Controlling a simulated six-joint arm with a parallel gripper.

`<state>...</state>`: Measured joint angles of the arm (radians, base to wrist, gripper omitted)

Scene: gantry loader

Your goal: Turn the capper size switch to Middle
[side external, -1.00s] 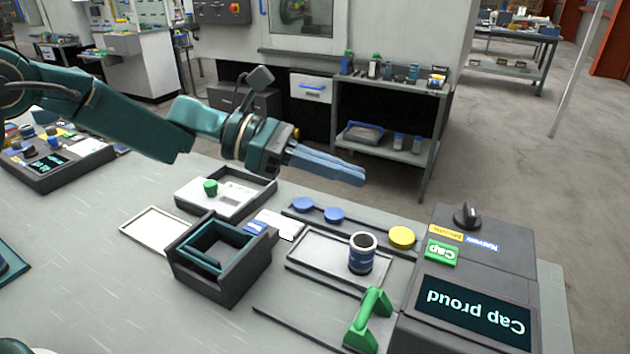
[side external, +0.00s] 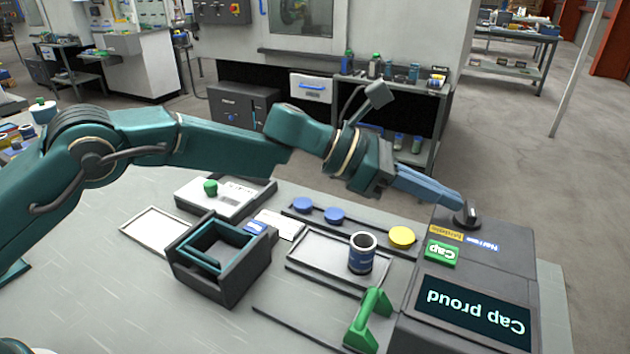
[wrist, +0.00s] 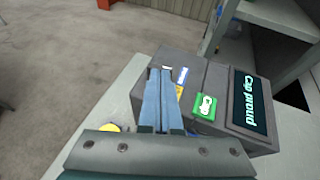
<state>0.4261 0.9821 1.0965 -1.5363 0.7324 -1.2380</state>
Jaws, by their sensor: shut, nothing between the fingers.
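The capper (side external: 520,250) is a dark grey box at the right of the bench. Its black size switch knob (side external: 467,217) stands on the top face near the back. A yellow label (side external: 446,237) that seems to read Middle and a blue Narrow label (side external: 482,246) lie in front of it. I cannot tell which label the knob points to. My gripper (side external: 458,201) is shut and empty, its blue fingertips right at the knob's upper left; touching or not is unclear. In the wrist view my gripper (wrist: 160,73) reaches over the capper, and its fingers largely hide the knob.
The capper has a green Cap button (side external: 441,253) and a screen (side external: 474,311) reading "Cap proud". A green handle (side external: 370,318), a dark jar (side external: 361,254) on a tray and a yellow cap (side external: 402,237) stand to its left. Free air lies above and behind.

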